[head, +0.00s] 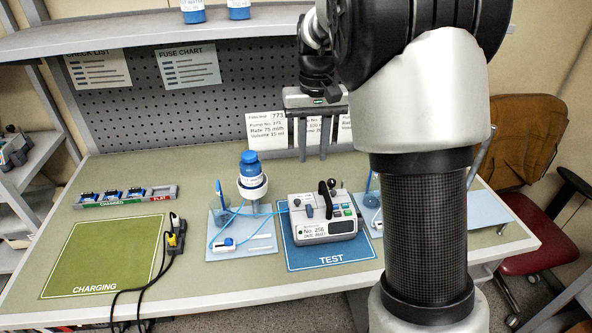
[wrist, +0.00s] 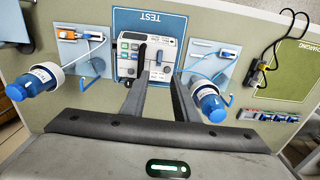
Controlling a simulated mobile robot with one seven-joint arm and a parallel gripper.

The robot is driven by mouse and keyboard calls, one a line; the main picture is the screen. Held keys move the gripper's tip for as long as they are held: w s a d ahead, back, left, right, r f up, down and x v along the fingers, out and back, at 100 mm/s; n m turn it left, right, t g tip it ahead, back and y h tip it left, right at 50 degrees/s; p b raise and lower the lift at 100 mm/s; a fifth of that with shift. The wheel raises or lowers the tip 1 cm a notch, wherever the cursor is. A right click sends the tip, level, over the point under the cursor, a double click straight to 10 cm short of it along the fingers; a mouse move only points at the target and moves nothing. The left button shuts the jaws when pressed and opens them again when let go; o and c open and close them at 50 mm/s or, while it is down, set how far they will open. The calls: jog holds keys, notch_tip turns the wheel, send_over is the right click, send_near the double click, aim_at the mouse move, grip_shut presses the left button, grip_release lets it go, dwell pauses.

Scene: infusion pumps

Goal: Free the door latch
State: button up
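The infusion pump (head: 325,222), labelled No. 256, stands upright on the blue TEST mat (head: 300,262). Its top carries dark upright levers or knobs (head: 324,189); I cannot tell which one is the door latch. In the wrist view the pump (wrist: 130,52) lies just beyond my fingertips, and the fingers partly overlap it. My gripper (head: 314,157) hangs with its fingers down, above and behind the pump, apart from it. Its two fingers also show in the wrist view (wrist: 159,82), spread with an empty gap between them.
Another such station (head: 372,200) is at the right, partly behind my arm. White cards (head: 265,130) stand behind. The green CHARGING mat (head: 100,260) has black cables (head: 172,245) beside it.

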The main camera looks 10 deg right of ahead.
aim_at(310, 208)
jog(key=f, duration=1.8)
jog(key=shift+w, duration=0.2)
grip_shut()
